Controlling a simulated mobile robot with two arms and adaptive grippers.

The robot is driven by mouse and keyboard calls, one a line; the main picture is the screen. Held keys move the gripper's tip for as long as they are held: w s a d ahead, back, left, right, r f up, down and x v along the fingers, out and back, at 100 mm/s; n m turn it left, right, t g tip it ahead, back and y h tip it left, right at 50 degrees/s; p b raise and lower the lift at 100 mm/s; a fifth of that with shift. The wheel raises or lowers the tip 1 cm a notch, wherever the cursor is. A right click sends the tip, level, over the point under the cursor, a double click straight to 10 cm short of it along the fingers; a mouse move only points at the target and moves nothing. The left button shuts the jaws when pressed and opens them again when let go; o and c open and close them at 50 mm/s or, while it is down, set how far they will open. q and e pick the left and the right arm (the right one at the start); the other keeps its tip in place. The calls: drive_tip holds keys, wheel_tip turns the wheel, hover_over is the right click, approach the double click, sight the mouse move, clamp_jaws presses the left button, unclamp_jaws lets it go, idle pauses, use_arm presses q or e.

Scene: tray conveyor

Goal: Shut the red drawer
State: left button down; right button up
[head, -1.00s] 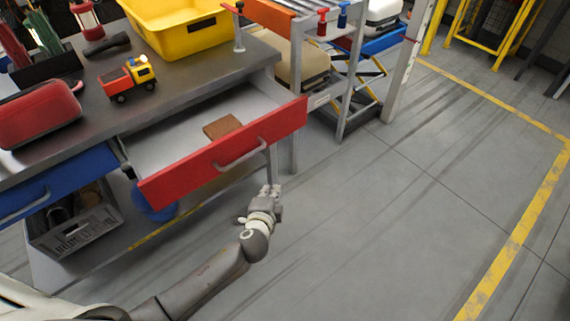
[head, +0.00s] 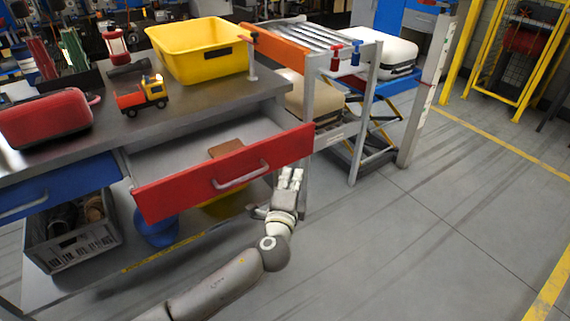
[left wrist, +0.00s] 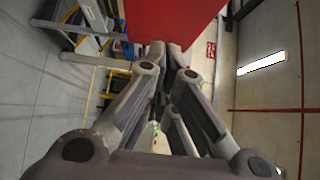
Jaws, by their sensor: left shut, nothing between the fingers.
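The red drawer (head: 180,189) is pulled out from the workbench, and a brown block-like item (head: 226,148) lies inside it. A grey bar handle (head: 241,176) is on its red front. My left gripper (head: 290,178) is shut and empty, just in front of the right part of the drawer front, near the handle's right end. In the left wrist view the closed fingers (left wrist: 165,50) point at the red drawer front (left wrist: 172,20), which fills the top middle. I cannot tell whether they touch it. My right gripper is not in view.
A blue drawer (head: 55,190) is closed to the left. The bench top (head: 130,125) holds a yellow bin (head: 200,65), a toy truck (head: 140,98) and a red case (head: 45,117). A grey crate (head: 75,245) sits below. A roller conveyor (head: 325,45) stands right; floor is clear.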

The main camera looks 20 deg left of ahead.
sight(288, 151)
use_arm(q)
drive_tip(key=shift+w+a, duration=0.55)
drive_tip(key=shift+w, duration=0.3)
drive_tip(key=shift+w+a, duration=0.5)
drive_tip(key=shift+w, duration=0.35)
drive_tip(key=shift+w+a, duration=0.55)
drive_tip(key=shift+w, duration=0.3)
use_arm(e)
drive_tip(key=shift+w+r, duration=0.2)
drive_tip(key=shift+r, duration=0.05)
